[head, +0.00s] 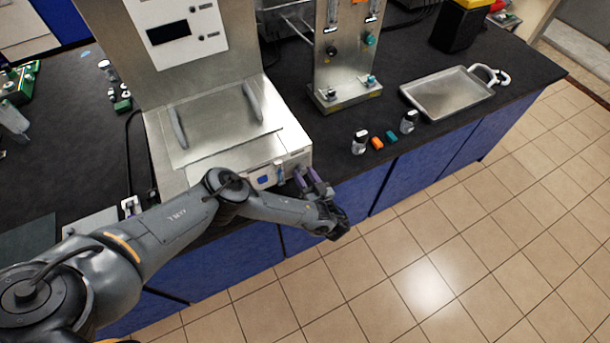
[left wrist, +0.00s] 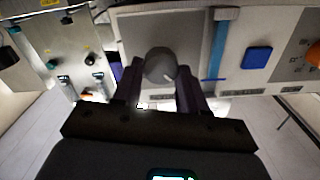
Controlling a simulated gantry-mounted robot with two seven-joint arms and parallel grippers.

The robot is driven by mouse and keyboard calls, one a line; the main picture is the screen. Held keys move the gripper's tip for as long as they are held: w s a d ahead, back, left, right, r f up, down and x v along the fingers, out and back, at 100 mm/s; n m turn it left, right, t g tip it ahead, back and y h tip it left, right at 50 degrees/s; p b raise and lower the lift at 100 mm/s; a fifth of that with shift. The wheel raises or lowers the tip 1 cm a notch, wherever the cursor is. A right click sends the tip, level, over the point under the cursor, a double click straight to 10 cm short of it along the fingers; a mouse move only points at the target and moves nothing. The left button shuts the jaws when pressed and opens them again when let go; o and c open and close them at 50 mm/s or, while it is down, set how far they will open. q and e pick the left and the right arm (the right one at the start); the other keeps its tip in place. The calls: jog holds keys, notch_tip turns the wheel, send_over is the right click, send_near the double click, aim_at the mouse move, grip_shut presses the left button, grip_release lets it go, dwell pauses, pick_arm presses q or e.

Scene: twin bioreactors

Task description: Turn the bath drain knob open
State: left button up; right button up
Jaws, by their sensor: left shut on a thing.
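The bath (head: 292,141) is a steel box with a lid and two handles, near the counter's front edge. In the left wrist view its front panel carries a round grey drain knob (left wrist: 160,64). My left gripper (head: 312,180) is at the right end of that panel in the head view. In the left wrist view the purple fingers of my left gripper (left wrist: 161,84) stand on either side of the knob, shut on it. In the head view the gripper hides the knob. My right gripper is in neither view.
A blue strip (left wrist: 218,48), a blue square button (left wrist: 256,57) and an orange knob (left wrist: 313,54) share the panel. A steel flowmeter stand (head: 340,60), small bottles (head: 360,142) and a metal tray (head: 447,93) are to the right. The floor in front is clear.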

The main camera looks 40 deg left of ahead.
pick_arm(q)
jog(key=m, duration=0.3)
jog(key=shift+m+p, duration=0.4)
jog(key=m+p, duration=0.1)
jog(key=m, duration=0.4)
jog(key=shift+w+d, duration=0.1)
jog(key=m, duration=0.4)
jog(key=shift+f+m, duration=0.1)
jog(key=shift+m, duration=0.3)
jog(key=shift+f+m+p, duration=0.1)
jog(key=shift+m+p, duration=0.25)
jog(key=shift+m, duration=1.45)
jog(key=o, duration=1.1)
jog(key=shift+c, duration=0.2)
